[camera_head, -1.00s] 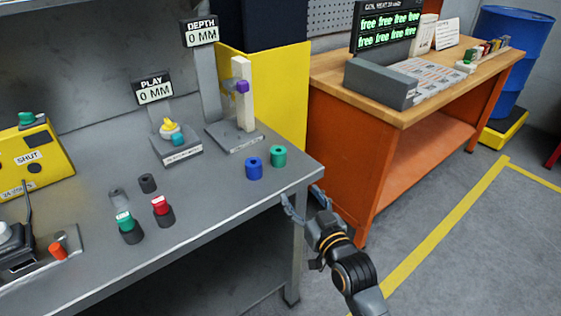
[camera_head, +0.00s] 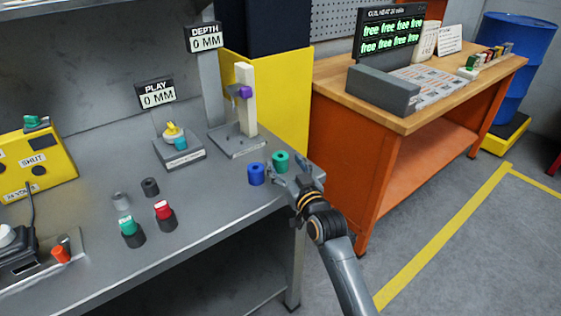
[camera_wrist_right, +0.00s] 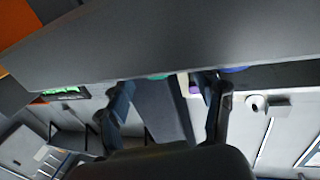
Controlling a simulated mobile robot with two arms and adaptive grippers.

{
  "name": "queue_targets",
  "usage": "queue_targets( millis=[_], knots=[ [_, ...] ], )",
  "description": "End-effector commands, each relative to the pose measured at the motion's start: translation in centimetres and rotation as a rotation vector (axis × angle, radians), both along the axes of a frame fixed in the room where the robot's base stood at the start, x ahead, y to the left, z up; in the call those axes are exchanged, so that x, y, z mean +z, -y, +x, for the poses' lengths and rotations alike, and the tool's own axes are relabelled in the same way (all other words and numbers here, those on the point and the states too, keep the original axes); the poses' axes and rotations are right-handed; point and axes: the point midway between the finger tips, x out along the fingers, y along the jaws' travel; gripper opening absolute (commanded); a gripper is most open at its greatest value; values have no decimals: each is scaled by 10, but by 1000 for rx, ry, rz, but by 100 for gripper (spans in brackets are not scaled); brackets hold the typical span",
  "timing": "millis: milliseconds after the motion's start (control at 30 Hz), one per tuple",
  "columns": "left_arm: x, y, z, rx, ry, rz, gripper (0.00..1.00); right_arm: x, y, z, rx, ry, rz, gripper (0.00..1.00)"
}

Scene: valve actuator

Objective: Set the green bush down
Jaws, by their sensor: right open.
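The green bush (camera_head: 281,161) stands upright on the grey bench near its right end, close beside the blue bush (camera_head: 256,174). My right gripper (camera_head: 288,173) is open at the bench's front right corner, just in front of the green bush. I cannot tell whether a finger touches it. In the right wrist view, the open fingers (camera_wrist_right: 167,93) are spread with nothing held between them. A sliver of the green bush (camera_wrist_right: 157,76) shows past the bench edge between them, and a sliver of the blue bush (camera_wrist_right: 233,69) shows to the right. My left gripper is not in view.
The depth gauge stand (camera_head: 246,105) with a purple clamp is behind the bushes. The play gauge (camera_head: 178,150) stands left of it. Several coloured and grey bushes (camera_head: 163,212) sit front left. An orange workbench (camera_head: 355,150) is at the right, across a gap.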

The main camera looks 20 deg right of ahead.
Motion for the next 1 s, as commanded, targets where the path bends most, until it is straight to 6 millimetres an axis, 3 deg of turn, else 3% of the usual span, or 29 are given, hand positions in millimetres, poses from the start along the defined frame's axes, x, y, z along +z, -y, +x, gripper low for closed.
queue_targets(
  millis=[133, 400, 700, 767, 1000],
  knots=[
    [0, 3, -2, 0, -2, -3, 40, 0, -2, 16, 0, -1, 1, 66],
    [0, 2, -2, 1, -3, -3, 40, -1, -2, 19, -1, -1, 0, 66],
    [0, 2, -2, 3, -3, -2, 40, -1, -2, 19, -1, -1, 0, 7],
    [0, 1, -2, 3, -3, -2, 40, 0, -2, 19, -1, 0, 0, 0],
    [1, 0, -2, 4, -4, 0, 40, 1, -2, 19, -1, 0, 0, 0]
  ],
)
